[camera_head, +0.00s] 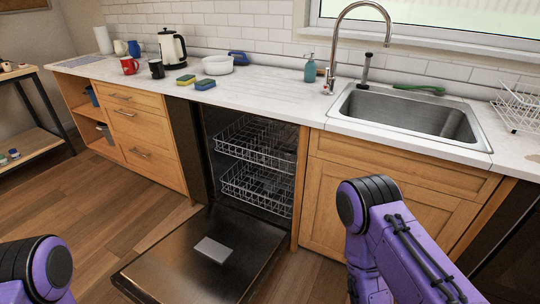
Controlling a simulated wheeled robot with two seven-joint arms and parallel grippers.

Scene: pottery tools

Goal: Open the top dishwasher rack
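The dishwasher stands open under the counter in the head view, its dark door (206,262) folded down flat towards me. The top rack (258,142) is a white wire rack inside the upper part of the cavity. It looks empty and pushed in. The lower wire rack (257,188) sits below it, also inside the cavity. My purple left arm shows at the lower left corner and my purple right arm at the lower right, in front of the cabinet under the sink. Both grippers are out of view.
A light rectangular piece (213,249) is on the inner face of the lowered door. Wooden drawers (140,123) flank the dishwasher on the left, and a sink cabinet (393,192) on the right. The counter (262,93) holds sponges, a white bowl and a kettle.

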